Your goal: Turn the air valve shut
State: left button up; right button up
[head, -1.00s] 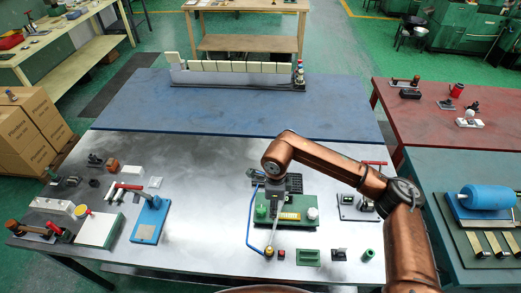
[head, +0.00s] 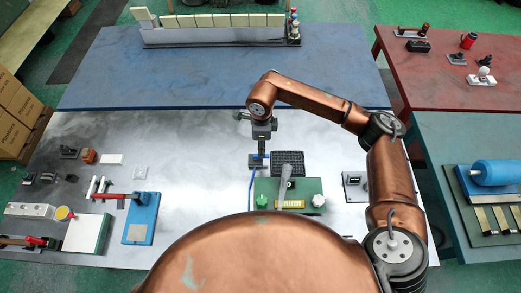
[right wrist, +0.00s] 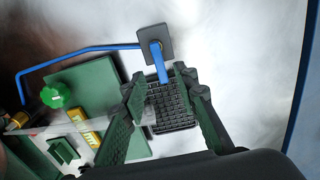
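The air valve is a small dark square block (right wrist: 154,42) with a blue lever (right wrist: 161,66), and a blue hose (right wrist: 85,50) runs from it. In the head view the valve (head: 254,163) stands at the back left of the black grid mat. My right gripper (right wrist: 156,80) is open, with its fingers pointing down towards the valve. The end of the blue lever shows between the two fingertips; I cannot tell whether they touch it. In the head view my right gripper (head: 262,148) is just above the valve and partly hides it. My left gripper is not in view.
A green fixture (head: 300,190) with a green knob (head: 262,201) and a yellow strip stands in front of the valve. The black grid mat (head: 288,158) lies beside it. A blue stand (head: 142,218) is at the left.

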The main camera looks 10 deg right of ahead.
jog(key=shift+d+f, duration=0.1)
jog(key=shift+f, duration=2.4)
jog(key=shift+c, duration=0.7)
grip_shut()
